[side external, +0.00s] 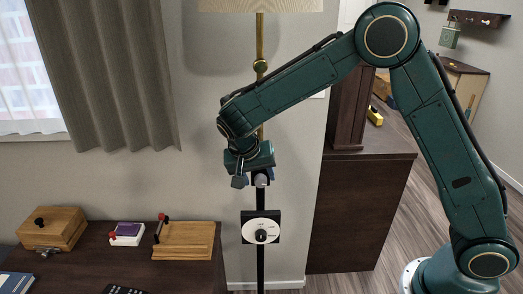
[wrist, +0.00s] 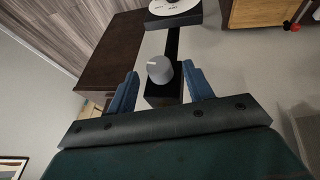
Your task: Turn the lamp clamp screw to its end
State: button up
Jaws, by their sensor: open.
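The lamp clamp screw is a grey rounded knob (wrist: 160,69) on a black clamp block (wrist: 163,93) in the wrist view. In the side external view the knob (side external: 261,180) sits on the dark lamp pole, just below my gripper. My gripper (wrist: 162,85) is open, with one blue finger on each side of the knob. Gaps show between the fingers and the knob, so they appear apart from it. The lamp (side external: 260,67) has a brass upper pole and a pleated shade at the top edge. The far side of the clamp is hidden.
A white dial on a black plate (side external: 246,230) is fixed lower on the pole. A dark table (side external: 87,262) at left holds wooden boxes, a small white device and a remote. A dark brown cabinet (side external: 350,215) stands right of the pole.

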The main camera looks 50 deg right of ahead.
jog(key=shift+x, duration=0.8)
jog(key=c, duration=1)
jog(key=shift+o, duration=0.2)
